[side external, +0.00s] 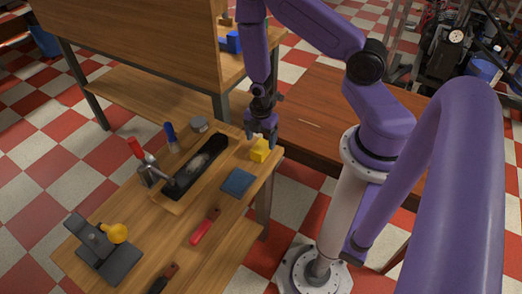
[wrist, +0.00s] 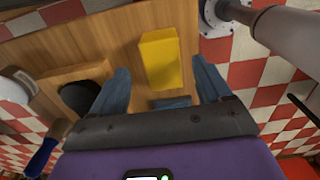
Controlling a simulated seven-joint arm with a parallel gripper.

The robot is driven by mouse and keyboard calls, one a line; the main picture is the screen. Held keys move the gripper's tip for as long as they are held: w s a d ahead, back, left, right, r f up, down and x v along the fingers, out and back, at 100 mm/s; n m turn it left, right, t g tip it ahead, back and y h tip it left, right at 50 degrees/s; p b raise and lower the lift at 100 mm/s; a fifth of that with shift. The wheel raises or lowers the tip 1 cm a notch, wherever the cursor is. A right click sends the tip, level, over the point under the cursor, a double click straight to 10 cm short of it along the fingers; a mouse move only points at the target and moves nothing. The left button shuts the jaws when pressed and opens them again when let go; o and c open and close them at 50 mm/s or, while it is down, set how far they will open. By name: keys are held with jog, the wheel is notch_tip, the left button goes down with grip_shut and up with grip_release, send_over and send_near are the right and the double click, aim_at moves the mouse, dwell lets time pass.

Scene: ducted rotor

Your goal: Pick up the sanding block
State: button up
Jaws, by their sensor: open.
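A yellow block (side external: 260,151) sits near the right edge of the wooden workbench (side external: 150,215). A flat dark-blue block (side external: 237,183) lies nearer the camera on the same bench. I cannot tell for certain which of the two is the sanding block. My gripper (side external: 262,136) points down just above the yellow block, open and empty. In the wrist view the yellow block (wrist: 160,60) lies in the gap between the open fingers (wrist: 161,75), and a strip of dull blue (wrist: 171,102) shows below it, partly hidden by my gripper's body.
A wooden tray holding a long black piece (side external: 197,165) lies left of the blocks. A grey round tin (side external: 199,124), a blue-handled tool (side external: 171,136) and a red-handled clamp (side external: 137,150) stand behind and left. A red-handled tool (side external: 205,226) and a dark device with yellow knob (side external: 100,245) are in front.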

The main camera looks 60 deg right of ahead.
aim_at(261, 146)
jog(key=shift+s+a+f, duration=0.1)
jog(key=shift+f, duration=1.1)
jog(key=shift+s+a+f, duration=0.1)
jog(key=shift+f, duration=1.05)
jog(key=c, duration=1.1)
